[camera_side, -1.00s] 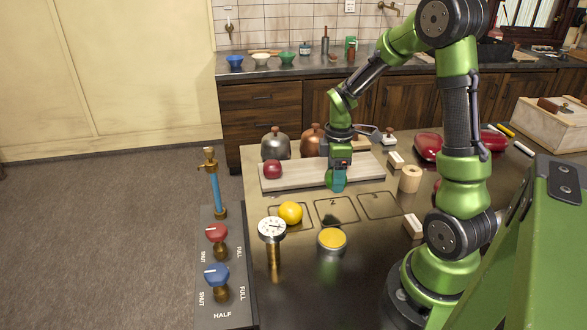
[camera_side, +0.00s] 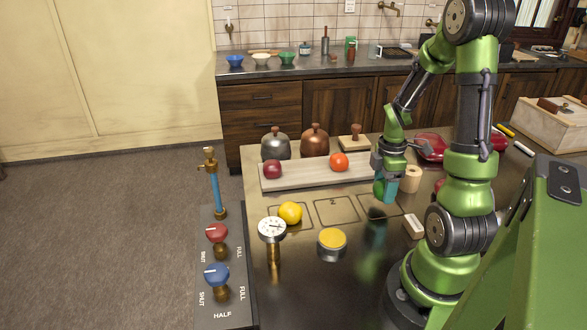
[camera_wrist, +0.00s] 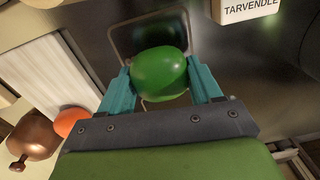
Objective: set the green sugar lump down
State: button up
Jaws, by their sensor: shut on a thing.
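The green sugar lump (camera_wrist: 161,72) shows in the wrist view as a smooth, rounded green thing between the teal fingertips. My gripper (camera_side: 386,190) is shut on it. In the side view only a green sliver of the lump (camera_side: 378,188) shows beside the fingers. I hold it over the outlined square at the right end of the marked row (camera_side: 384,212), which the wrist view shows behind the lump. I cannot tell how large the gap to the table is.
A pale board (camera_side: 315,179) holds a dark red fruit (camera_side: 272,169) and an orange one (camera_side: 339,162). A yellow fruit (camera_side: 290,212) sits in the left square; the middle square (camera_side: 336,211) is bare. A wooden roll (camera_side: 410,179) and a labelled block (camera_side: 413,227) stand close right.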

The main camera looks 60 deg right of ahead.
jog(key=shift+f, duration=1.6)
jog(key=shift+f, duration=0.1)
jog(key=o, duration=1.1)
